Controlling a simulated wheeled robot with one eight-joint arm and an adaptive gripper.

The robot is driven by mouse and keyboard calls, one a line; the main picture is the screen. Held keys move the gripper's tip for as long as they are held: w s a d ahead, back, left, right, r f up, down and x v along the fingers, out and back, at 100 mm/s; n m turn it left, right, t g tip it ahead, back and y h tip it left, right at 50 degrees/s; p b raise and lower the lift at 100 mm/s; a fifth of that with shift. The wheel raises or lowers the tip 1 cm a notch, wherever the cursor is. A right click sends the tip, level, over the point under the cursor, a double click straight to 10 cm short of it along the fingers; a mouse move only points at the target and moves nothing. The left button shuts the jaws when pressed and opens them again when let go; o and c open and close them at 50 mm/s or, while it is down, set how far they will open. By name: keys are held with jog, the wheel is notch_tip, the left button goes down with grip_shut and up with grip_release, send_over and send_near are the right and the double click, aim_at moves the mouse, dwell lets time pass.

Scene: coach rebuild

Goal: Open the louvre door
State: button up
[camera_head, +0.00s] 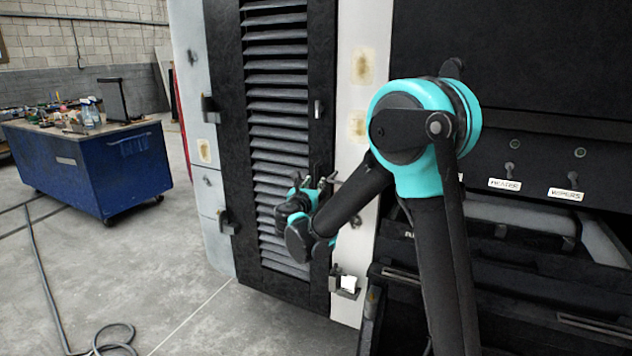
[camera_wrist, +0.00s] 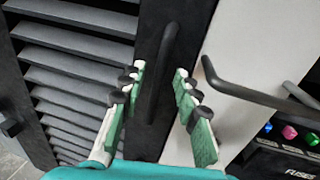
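The louvre door (camera_head: 277,135) is a tall black panel with slanted slats, upright in a pale body side, and it looks shut. Its slats also show at the left of the wrist view (camera_wrist: 75,72). A black bar handle (camera_wrist: 160,80) stands out from the door's right stile. My gripper (camera_head: 323,176) is at the right edge of the door, at about mid-height. In the wrist view my gripper (camera_wrist: 160,72) is open, with one green-padded finger on each side of the handle. I see gaps between fingers and handle. In the head view the handle is mostly hidden.
A dark bent bar (camera_wrist: 250,92) juts out right of my gripper, before the pale post. A fuse panel (camera_wrist: 290,135) with coloured knobs is at lower right. A bracket (camera_head: 345,287) sits low by the door. A blue workbench (camera_head: 90,165) stands left; floor between is mostly clear, with a cable.

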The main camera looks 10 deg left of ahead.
jog(key=shift+w+d, duration=0.2)
jog(key=shift+w, duration=1.1)
jog(key=shift+c, duration=0.3)
grip_shut()
